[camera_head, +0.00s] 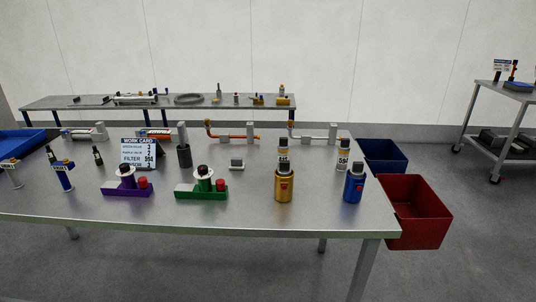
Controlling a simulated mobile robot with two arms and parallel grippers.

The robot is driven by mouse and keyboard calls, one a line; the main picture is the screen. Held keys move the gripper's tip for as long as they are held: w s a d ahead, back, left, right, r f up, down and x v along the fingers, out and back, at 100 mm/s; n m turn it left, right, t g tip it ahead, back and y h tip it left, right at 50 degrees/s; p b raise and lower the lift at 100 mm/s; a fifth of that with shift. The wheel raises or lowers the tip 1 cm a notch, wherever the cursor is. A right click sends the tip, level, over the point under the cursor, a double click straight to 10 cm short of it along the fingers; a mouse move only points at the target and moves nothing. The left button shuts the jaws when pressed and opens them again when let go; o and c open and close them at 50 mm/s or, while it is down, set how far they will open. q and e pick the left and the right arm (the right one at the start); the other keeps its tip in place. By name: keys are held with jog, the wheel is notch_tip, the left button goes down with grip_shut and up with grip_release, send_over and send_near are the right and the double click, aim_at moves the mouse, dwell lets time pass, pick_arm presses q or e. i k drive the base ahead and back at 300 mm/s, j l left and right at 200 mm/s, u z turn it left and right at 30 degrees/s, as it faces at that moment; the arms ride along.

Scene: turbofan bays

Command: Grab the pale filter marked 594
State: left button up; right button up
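Two pale filters with dark tops stand upright at the right side of the near metal table. One pale filter (343,160) is near the right edge, behind a blue canister; its small dark label looks like 594, but the digits are blurred. The other pale filter (283,147) stands behind a gold canister, its lower part hidden; I cannot read its label for sure. A work card (138,153) stands at the table's left middle, with a filter line whose number is too small to read surely. Neither of my grippers is in view.
A gold canister (284,186) and a blue canister (354,187) stand in front of the filters. Green (200,193) and purple (126,189) fixtures stand to their left. Red (420,225) and blue (383,153) bins are beyond the right edge. Pipe assemblies (236,135) line the back.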

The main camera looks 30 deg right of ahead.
aim_at(344, 146)
jog(key=l+u, duration=0.3)
jog(key=u, duration=0.15)
jog(key=l+u, duration=0.45)
jog(key=k+l+u, duration=0.1)
jog(key=u, duration=0.35)
jog(key=k+l+u, duration=0.1)
jog(key=l+u, duration=0.35)
jog(key=k+l, duration=0.35)
jog(key=l, duration=0.15)
jog(key=k+l, duration=0.3)
jog(key=l, duration=0.2)
jog(key=k+l, duration=0.35)
jog(key=l, duration=0.15)
jog(key=k+l, duration=0.3)
jog(key=l, duration=0.15)
jog(key=k+l, duration=0.35)
jog(key=l, duration=0.15)
jog(key=k+l, duration=0.3)
jog(key=l, duration=0.2)
